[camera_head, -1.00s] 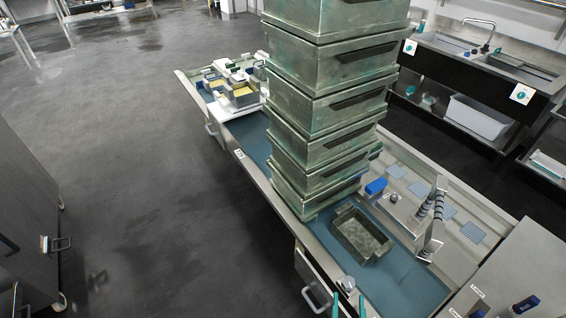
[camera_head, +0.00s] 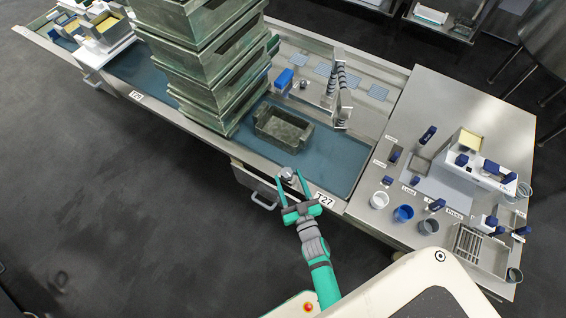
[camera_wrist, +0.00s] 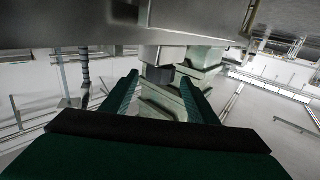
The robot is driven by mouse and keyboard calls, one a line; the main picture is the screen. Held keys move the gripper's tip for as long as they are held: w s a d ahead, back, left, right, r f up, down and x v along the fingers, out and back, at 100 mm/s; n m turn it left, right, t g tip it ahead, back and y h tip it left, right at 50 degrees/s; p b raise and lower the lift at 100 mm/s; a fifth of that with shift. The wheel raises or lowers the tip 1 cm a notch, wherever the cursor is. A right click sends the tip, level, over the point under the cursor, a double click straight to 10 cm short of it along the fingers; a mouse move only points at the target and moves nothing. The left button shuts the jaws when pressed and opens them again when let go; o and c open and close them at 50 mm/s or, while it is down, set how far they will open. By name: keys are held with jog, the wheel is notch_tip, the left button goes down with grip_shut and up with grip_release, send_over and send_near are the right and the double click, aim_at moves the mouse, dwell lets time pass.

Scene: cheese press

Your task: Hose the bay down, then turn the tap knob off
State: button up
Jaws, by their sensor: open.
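The bay is a steel basin with a blue floor (camera_head: 337,160), labelled T27 at its front edge. A small grey knob (camera_head: 287,174) stands out at that front edge. My gripper (camera_head: 289,177) is open, with its teal fingers on either side of the knob; I cannot tell whether they touch it. In the wrist view, a dark grey block (camera_wrist: 158,75), probably the knob, shows between the open fingers (camera_wrist: 158,92). A grubby grey-green tub (camera_head: 283,128) sits in the bay. A coiled dark hose (camera_head: 342,78) hangs on a steel stand at the back.
A tall stack of grey-green crates (camera_head: 215,75) stands left of the tub. A blue block (camera_head: 284,78) lies behind it. A steel worktop (camera_head: 480,105) at right carries cups, a white device and a rack. A drawer handle (camera_head: 263,201) juts out below the bay.

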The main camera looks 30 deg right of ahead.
jog(key=w, duration=0.3)
jog(key=w+d, duration=0.1)
jog(key=w, duration=0.3)
jog(key=shift+w+d, duration=0.1)
jog(key=shift+d, duration=0.1)
jog(key=c, duration=1)
